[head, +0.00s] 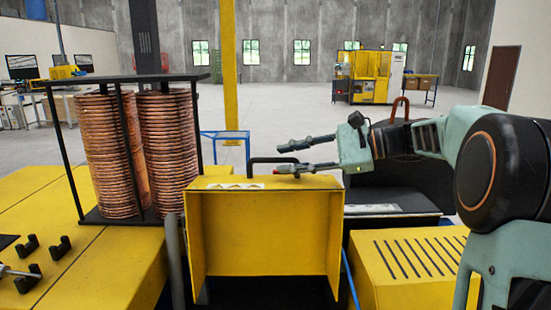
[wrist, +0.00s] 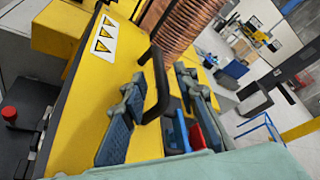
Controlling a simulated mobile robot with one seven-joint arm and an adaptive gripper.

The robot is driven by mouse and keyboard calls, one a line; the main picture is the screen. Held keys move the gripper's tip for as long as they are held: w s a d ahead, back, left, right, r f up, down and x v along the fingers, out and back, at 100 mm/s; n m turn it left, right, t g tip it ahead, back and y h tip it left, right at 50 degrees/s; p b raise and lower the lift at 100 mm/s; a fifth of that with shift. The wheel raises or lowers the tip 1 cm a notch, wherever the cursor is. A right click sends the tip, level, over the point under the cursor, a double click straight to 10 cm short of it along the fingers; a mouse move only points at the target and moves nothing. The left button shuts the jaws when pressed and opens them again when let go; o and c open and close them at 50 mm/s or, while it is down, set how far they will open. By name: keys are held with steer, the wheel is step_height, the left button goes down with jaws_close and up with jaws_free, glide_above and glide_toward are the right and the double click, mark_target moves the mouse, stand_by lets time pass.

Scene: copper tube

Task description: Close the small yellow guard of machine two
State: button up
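The small yellow guard (head: 265,235) stands upright in the head view, its hollow side with two side flanges facing me. A black handle (head: 262,159) and a strip of warning triangles (head: 236,186) are on its top edge. The guard also shows in the wrist view (wrist: 85,105), with its handle (wrist: 160,90) near the middle. My gripper (head: 281,157) reaches in from the right, its fingers apart above the guard's top. In the wrist view the handle lies between the open fingers (wrist: 158,80); I cannot tell whether either finger touches it.
Two copper coil stacks (head: 123,150) stand in a black frame on the yellow machine bed at left. A grey post (head: 174,260) rises just left of the guard. A slotted yellow cover (head: 415,270) is at right. Open floor lies behind.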

steer(key=shift+x, duration=1.85)
steer(key=shift+f, duration=0.1)
jaws_close()
